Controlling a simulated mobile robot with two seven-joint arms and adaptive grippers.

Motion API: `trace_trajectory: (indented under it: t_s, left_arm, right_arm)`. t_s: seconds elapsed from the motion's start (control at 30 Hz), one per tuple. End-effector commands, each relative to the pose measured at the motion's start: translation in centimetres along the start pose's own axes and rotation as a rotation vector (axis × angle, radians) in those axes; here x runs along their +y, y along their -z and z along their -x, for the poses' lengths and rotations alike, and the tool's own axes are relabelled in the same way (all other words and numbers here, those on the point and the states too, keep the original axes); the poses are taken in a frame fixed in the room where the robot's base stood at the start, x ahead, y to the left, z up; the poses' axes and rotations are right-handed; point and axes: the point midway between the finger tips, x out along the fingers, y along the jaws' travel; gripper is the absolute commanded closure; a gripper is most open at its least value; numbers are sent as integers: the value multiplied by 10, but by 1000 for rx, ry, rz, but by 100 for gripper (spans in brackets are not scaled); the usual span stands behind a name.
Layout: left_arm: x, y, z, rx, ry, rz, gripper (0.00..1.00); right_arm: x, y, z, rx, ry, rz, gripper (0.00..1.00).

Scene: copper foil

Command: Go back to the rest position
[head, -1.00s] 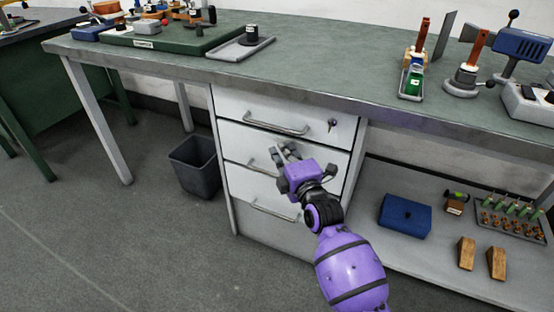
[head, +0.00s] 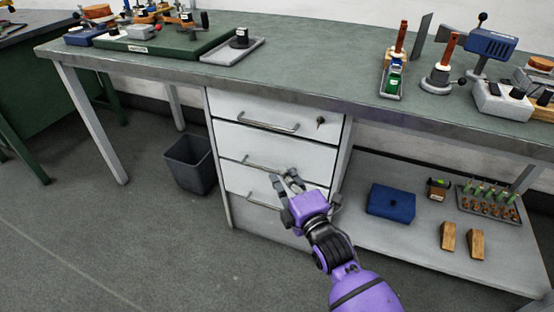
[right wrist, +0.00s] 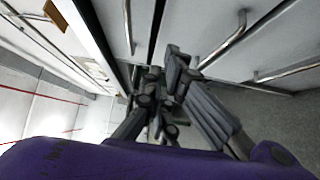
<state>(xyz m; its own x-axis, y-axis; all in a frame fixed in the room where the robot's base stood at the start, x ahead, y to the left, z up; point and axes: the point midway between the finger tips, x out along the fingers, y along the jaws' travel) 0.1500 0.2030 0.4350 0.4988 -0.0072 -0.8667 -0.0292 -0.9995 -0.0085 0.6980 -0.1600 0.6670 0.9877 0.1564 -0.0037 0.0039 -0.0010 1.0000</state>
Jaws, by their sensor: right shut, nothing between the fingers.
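My right gripper (head: 288,182) is purple and grey, in front of the white drawer unit under the bench. It is shut and empty. In the head view its fingers overlap the lower drawers, and I cannot tell whether they touch the front. The right wrist view also shows the fingers (right wrist: 172,85) close together, with drawer handles beyond them. All the drawers look closed; the top drawer (head: 230,108) has a key in its lock. My left gripper is not in view.
The green-topped bench (head: 310,75) carries a grey tray (head: 225,52), a green board and several tools. A dark bin (head: 190,163) stands left of the drawers. On the lower shelf at right are a blue box (head: 391,203) and wooden wedges (head: 448,237). The floor at left is clear.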

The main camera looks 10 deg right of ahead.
Motion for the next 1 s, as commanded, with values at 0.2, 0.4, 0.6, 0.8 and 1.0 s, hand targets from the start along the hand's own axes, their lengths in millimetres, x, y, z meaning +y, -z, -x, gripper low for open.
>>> trace_trajectory:
  t_s: [0.2,0.4,0.6,0.8,1.0]
  left_arm:
    - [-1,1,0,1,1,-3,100]
    - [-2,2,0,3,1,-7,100]
    - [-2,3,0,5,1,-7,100]
    - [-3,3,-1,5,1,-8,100]
    - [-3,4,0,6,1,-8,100]
  right_arm:
    - [0,0,4,0,0,-11,100]
    - [-2,1,4,-2,22,-232,100]
    - [-26,14,34,-25,109,-624,100]
    - [-101,22,125,-162,283,-1016,100]
    - [-174,28,256,-404,452,-1332,100]
